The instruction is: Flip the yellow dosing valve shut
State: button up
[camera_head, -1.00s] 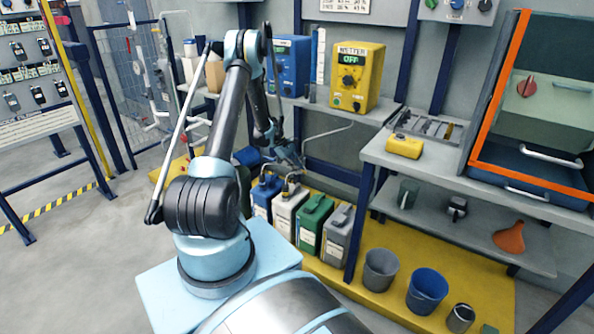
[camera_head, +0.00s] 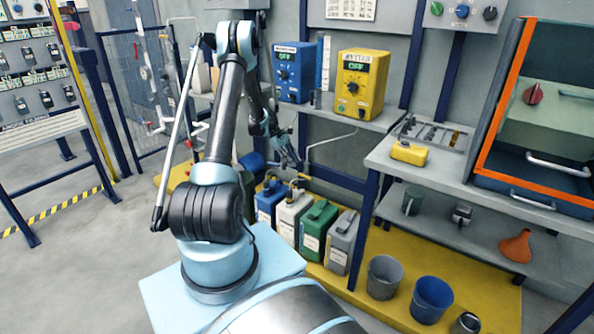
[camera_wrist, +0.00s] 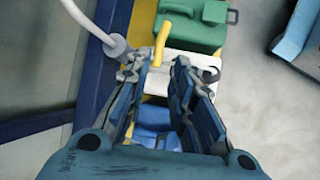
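The yellow dosing valve shows in the wrist view as a yellow lever (camera_wrist: 161,42) above the edge of the white canister (camera_wrist: 182,72), just beyond my fingertips. In the head view, small yellow fittings sit on top of the blue canister (camera_head: 268,206) and the white canister (camera_head: 291,216); I cannot tell there which is the valve. My gripper (camera_wrist: 160,66) is open and empty, pointing at the canisters, with its two fingers on either side of the line to the lever. In the head view my gripper (camera_head: 289,152) hangs above and behind the canisters.
A green canister (camera_head: 316,228) and a grey canister (camera_head: 341,240) stand to the right on the yellow platform. A pale bent pipe (camera_wrist: 108,38) runs close to my left finger in the wrist view. A blue dosing unit (camera_head: 294,72) and a yellow one (camera_head: 361,85) stand on the shelf above.

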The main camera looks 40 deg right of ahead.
jog(key=shift+v, duration=1.6)
jog(key=w+a+r+t, duration=0.2)
jog(key=a+r, duration=1.3)
jog(key=s+a+r+t, duration=0.1)
jog(key=s+a+r, duration=0.1)
jog(key=a+r, duration=0.35)
jog(key=s+a+r+t, duration=0.1)
jog(key=s+a+r, duration=0.15)
jog(key=a, duration=0.65)
jog(key=s+a+r+m+t+y, duration=0.1)
jog(key=s+a, duration=0.5)
jog(key=a, duration=0.2)
jog(key=s+a+r+t+y, duration=0.1)
jog(key=s+a+r, duration=0.1)
jog(key=s+a, duration=0.45)
jog(key=s+a+f+t+y, duration=0.1)
jog(key=s+a+f, duration=0.2)
jog(key=s+a, duration=0.3)
jog(key=s+a+f+m, duration=0.1)
jog(key=s+a+f, duration=0.3)
jog(key=s+a, duration=0.2)
jog(key=shift+f+t+y, duration=0.2)
jog(key=shift+t+y, duration=0.2)
